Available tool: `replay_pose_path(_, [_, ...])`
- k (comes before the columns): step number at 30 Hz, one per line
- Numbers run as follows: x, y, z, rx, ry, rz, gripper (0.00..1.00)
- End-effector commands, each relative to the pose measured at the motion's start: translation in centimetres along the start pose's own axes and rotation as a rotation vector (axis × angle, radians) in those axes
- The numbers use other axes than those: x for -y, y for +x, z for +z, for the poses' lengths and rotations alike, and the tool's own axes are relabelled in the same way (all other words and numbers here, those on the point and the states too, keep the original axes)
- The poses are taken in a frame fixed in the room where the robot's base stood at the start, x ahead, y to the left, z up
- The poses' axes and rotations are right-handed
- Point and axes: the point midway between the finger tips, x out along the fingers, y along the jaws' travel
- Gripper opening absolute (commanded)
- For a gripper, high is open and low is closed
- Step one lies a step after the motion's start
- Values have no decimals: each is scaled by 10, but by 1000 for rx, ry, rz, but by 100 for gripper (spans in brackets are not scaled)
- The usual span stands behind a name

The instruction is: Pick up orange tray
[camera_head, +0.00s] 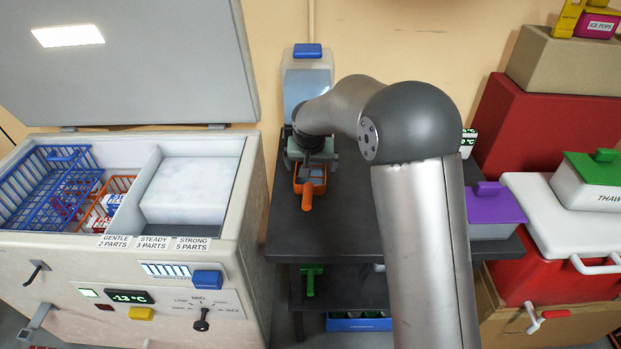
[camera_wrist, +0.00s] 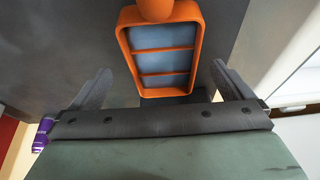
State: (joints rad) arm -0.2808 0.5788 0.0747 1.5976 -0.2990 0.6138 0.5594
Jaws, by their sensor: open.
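The orange tray (camera_head: 309,187) lies on the dark table top, with its rounded handle toward the front. In the wrist view the orange tray (camera_wrist: 202,52) shows as an orange frame with two crossbars over grey-blue compartments, its handle at the top edge. My gripper (camera_head: 312,160) is above the back end of the tray and partly hides it. In the wrist view my gripper (camera_wrist: 165,85) is open, with one finger on each side of the tray's near end. A gap shows between each finger and the tray, and nothing is held.
The dark table (camera_head: 345,230) is bare in front of the tray. A clear dispenser with a blue lid (camera_head: 307,75) stands behind my gripper. A purple-lidded box (camera_head: 495,210) is at the table's right. An open chest freezer (camera_head: 140,260) stands left.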

Motion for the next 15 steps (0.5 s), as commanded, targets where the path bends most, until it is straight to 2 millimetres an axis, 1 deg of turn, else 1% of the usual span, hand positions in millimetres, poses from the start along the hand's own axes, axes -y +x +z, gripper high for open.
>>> replay_pose_path(9, [3,44,1,2,0,0,100])
replay_pose_path(12, [3,50,1,2,-1,1,100])
replay_pose_path(15, [3,51,0,1,-1,0,100])
